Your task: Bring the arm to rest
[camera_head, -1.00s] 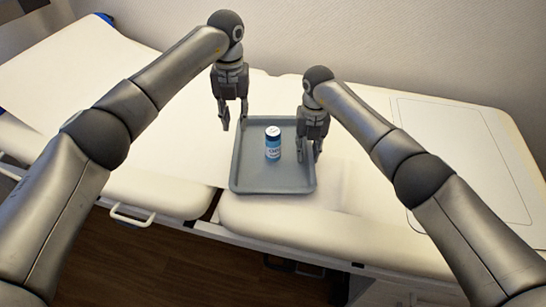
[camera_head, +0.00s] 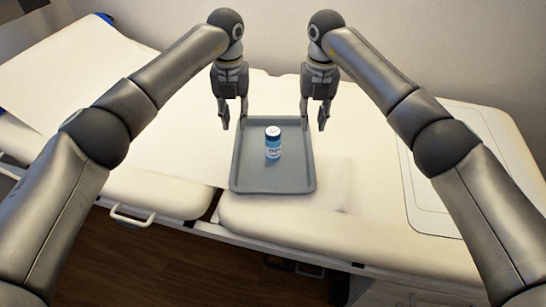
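My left gripper (camera_head: 234,114) hangs fingers down above the back left edge of the grey tray (camera_head: 251,181), with a gap between its fingers. My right gripper (camera_head: 313,116) hangs at a matching height over the tray's back right corner, also with its fingers apart. Both grippers are empty.
The tray lies on a cream padded examination bed (camera_head: 300,214). A white handle (camera_head: 131,216) sticks out at the bed's front left. A pale flat panel (camera_head: 480,165) lies at the right, partly behind my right arm. A plain wall (camera_head: 420,45) stands behind.

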